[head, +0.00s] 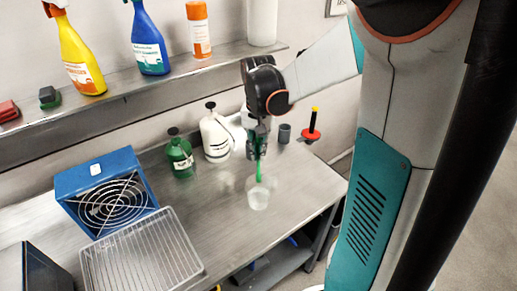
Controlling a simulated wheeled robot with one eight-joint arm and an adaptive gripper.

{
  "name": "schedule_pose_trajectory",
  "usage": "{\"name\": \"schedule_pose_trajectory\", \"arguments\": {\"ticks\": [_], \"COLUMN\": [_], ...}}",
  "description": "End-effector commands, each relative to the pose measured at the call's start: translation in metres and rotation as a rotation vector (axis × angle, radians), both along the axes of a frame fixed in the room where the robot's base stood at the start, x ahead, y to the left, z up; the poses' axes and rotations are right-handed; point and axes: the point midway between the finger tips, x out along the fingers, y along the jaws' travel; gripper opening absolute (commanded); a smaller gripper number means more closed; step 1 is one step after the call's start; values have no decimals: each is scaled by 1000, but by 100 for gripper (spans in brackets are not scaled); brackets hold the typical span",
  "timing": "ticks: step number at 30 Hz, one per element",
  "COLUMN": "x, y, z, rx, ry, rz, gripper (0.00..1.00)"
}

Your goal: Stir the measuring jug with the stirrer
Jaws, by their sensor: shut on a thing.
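The measuring jug (258,200) is a small clear, whitish vessel on the metal bench, right of the middle. The stirrer (259,172) is a thin green rod, roughly upright, with its lower end at the jug's mouth. Whether its tip is inside the jug and how deep is too small to tell. My gripper (258,153) is directly above the jug, pointing down, and is shut on the stirrer's upper part. The gripper hides the stirrer's top end.
A green bottle (180,155) and a white bottle (215,136) stand left of my gripper. A grey cup (284,133) and a red-based stand with a yellow-topped post (312,128) are behind right. A blue fan box (107,190) and wire rack (140,252) occupy the bench's left.

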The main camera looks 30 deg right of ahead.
Motion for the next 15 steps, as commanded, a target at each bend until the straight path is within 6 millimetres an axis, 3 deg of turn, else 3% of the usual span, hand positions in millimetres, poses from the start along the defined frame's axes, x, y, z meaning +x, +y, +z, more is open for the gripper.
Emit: {"name": "schedule_pose_trajectory", "arguments": {"ticks": [15], "x": [0], "y": [0], "z": [7], "rx": [0], "ry": [0], "rz": [0], "gripper": [0]}}
